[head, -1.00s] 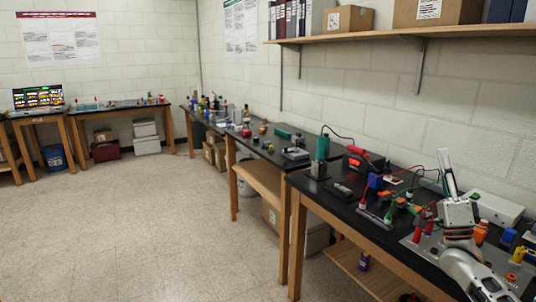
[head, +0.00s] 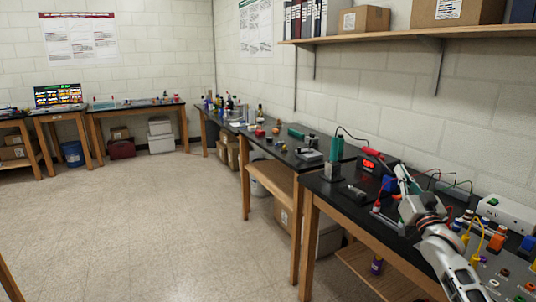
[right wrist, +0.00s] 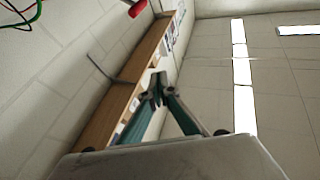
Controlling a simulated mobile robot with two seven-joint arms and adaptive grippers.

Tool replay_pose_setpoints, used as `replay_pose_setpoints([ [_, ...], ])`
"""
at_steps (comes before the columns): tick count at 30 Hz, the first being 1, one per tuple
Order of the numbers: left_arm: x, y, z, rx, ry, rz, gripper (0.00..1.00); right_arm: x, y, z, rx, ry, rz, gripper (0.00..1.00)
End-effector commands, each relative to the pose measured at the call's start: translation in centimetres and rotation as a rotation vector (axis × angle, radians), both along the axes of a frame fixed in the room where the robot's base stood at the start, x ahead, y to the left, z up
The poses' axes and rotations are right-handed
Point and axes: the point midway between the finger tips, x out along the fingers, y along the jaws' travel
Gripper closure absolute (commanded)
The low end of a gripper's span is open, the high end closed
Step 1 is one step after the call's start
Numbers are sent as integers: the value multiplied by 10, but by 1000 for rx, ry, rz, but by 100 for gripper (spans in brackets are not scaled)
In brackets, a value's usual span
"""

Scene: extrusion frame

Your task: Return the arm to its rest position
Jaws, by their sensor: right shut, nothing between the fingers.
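My right arm comes in from the lower right in the head view and reaches over the near black workbench (head: 330,190). My right gripper (head: 402,176) is at its end, shut and empty, pointing up and to the left above the bench's devices. In the right wrist view the gripper's fingers (right wrist: 158,88) meet at the tips, with nothing between them. Behind them are the wall shelf and the ceiling. My left gripper does not show in either view.
A green-topped device (head: 334,158) and a red device (head: 374,163) stand near the arm. A grey panel (head: 505,268) with yellow leads lies to its right. A wooden shelf (head: 400,35) runs along the wall above. The floor (head: 130,220) at left is clear.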

Motion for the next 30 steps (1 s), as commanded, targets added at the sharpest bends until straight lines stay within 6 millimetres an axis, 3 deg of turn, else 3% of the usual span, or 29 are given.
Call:
replay_pose_setpoints([
  [3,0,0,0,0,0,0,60,10,-8,-33,-211,134,-100,100],
  [11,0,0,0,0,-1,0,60,15,-38,-90,-596,385,-266,100],
  [12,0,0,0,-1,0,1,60,7,-27,-111,-588,396,-241,100],
  [17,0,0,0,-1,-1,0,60,-21,1,-167,-586,440,-184,100],
  [23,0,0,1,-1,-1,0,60,-77,44,-251,-578,519,-99,100],
  [26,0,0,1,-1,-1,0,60,-122,71,-302,-566,575,-43,100],
  [30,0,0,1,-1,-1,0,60,-198,110,-364,-536,657,36,100],
])
